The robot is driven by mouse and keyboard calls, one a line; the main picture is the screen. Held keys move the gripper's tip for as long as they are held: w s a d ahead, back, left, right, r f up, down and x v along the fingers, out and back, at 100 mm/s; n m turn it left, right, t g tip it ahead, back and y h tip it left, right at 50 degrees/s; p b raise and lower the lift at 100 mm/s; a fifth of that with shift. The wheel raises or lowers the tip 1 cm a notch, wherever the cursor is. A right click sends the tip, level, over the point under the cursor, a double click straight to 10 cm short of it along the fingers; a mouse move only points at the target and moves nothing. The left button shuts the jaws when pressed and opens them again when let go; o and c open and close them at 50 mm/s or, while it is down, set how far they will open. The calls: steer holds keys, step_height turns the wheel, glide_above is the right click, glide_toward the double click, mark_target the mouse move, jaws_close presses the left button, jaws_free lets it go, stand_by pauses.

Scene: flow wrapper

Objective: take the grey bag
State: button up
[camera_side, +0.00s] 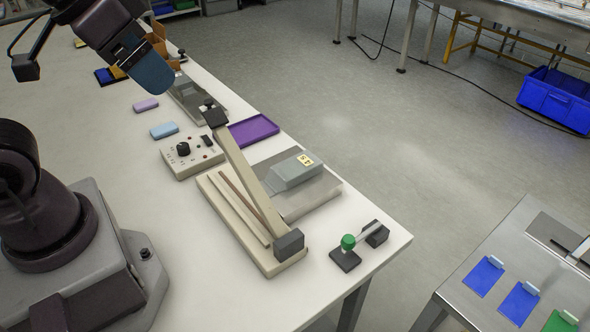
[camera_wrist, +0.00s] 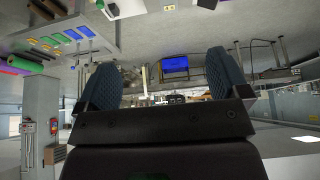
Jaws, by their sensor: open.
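The grey bag (camera_side: 297,170) is a small grey block-like pack with a yellow label on its top. It lies on a flat grey plate (camera_side: 318,196) on the right side of the long-armed bar sealer (camera_side: 248,200) in the side view. My gripper (camera_side: 152,72) is at the upper left of that view, raised and well apart from the bag, and only one blue finger pad shows clearly. In the wrist view my gripper (camera_wrist: 164,78) has its two blue pads wide apart with nothing held between them. I cannot make out the bag in the wrist view.
The sealer's raised arm slants beside the bag. A control box (camera_side: 192,155), a purple tray (camera_side: 252,131), a light blue block (camera_side: 164,130) and a lilac block (camera_side: 145,105) lie farther back. A green-knobbed lever (camera_side: 348,243) stands near the table's front corner.

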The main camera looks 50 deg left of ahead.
step_height(320, 180, down, 2)
steer(key=w+g, duration=0.2)
steer(key=g, duration=0.4)
glide_above(296, 165)
steer(key=f, duration=2.3)
steer(key=shift+s+a+f, duration=0.25)
steer(key=shift+s+f, duration=0.05)
steer(key=shift+f, duration=0.05)
steer(key=shift+w+d+f, duration=0.15)
steer(key=shift+f, duration=1.35)
steer(key=shift+w+d+f, duration=0.1)
steer(key=shift+f, duration=1.35)
steer(key=c, duration=1)
